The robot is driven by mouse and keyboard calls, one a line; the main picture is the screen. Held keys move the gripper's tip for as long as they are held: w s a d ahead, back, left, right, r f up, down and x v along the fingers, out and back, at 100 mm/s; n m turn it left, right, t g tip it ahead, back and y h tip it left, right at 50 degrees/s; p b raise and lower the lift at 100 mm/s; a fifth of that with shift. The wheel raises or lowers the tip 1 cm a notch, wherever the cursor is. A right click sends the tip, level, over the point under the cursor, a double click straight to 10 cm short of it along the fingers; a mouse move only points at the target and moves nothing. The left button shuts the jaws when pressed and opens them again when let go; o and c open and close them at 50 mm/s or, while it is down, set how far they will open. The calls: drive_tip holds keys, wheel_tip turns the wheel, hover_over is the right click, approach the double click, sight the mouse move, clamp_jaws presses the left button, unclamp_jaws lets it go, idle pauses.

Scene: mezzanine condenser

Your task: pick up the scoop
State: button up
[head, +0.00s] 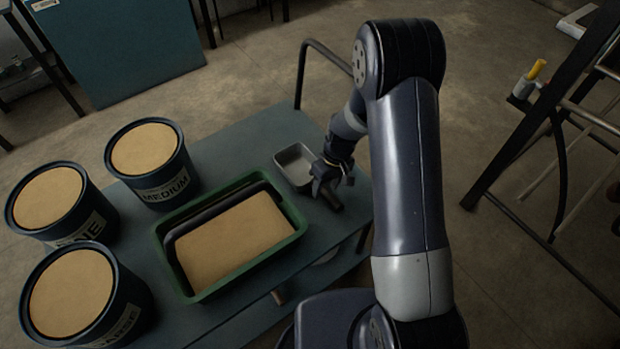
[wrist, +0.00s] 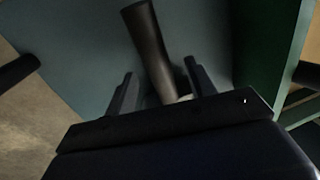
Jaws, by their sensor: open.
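The scoop (head: 293,160) lies on the blue-grey cart top, with a grey metal pan and a dark handle (head: 331,200). My gripper (head: 332,184) is down over the handle in the head view and hides the part where handle and pan meet. In the wrist view the dark handle (wrist: 146,40) runs between the two fingers of my gripper (wrist: 160,84). The fingers are open, with a gap seen on the handle's left side. The gap on the right looks narrow, and I cannot tell whether that finger touches.
A green tray (head: 298,222) of tan powder sits left of the scoop. Powder buckets marked MEDIUM (head: 165,187), one partly reading "INE" (head: 90,225) and another (head: 120,325) stand farther left. A cart rail (head: 325,52) rises behind. A dark ladder-like frame (head: 520,140) stands at right.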

sight(326, 189)
drive_tip(key=shift+s+a+f, duration=0.1)
drive_tip(key=shift+f, duration=0.8)
drive_tip(key=shift+s+a+f, duration=0.1)
drive_tip(key=shift+f, duration=0.8)
drive_tip(key=shift+c, duration=0.2)
clamp_jaws()
